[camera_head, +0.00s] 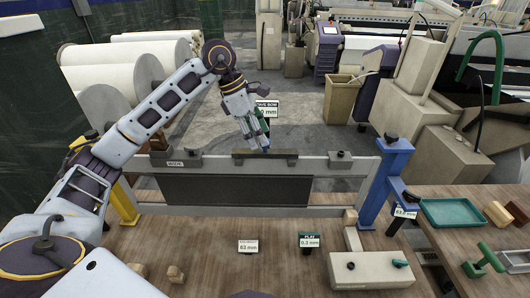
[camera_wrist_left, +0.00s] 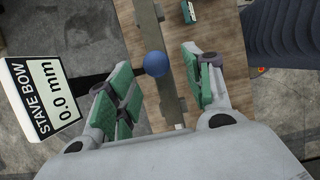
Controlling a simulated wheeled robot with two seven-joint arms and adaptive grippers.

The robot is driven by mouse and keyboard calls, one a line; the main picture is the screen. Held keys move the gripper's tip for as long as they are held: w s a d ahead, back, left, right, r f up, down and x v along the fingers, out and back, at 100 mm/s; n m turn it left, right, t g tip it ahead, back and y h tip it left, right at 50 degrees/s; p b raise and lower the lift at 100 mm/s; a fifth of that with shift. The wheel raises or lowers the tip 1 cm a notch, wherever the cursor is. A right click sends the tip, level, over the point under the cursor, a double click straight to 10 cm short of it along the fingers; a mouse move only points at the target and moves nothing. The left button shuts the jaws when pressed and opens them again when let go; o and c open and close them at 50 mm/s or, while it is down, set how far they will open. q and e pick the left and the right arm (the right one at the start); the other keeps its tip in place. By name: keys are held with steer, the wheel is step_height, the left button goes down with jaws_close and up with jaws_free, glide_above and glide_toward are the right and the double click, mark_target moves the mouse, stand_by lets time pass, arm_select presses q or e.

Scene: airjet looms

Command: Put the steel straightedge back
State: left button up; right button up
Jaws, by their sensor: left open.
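A long, light grey horizontal rail (camera_head: 320,165) spans the fixture above the bench, with a dark bar (camera_head: 283,154) on its middle. I cannot tell for sure whether this bar is the steel straightedge. My left gripper (camera_head: 257,142) is open just above the bar, pointing down. A blue ball (camera_wrist_left: 156,63) shows in the left wrist view, in the gap between the green-padded fingers of the left gripper (camera_wrist_left: 160,92); the fingers appear apart from it. My right gripper is not in view.
A "STAVE BOW 0.0 mm" sign (camera_wrist_left: 40,100) stands close to the left gripper. Small clamps (camera_head: 340,156) sit along the rail. A blue post (camera_head: 385,180) stands at its right end.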

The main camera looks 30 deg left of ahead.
mark_target(265, 148)
arm_select(q)
steer(key=shift+f, duration=0.15)
steer(key=shift+p+x, duration=0.65)
steer(key=shift+x, duration=1.8)
steer(key=shift+w, duration=0.15)
jaws_close()
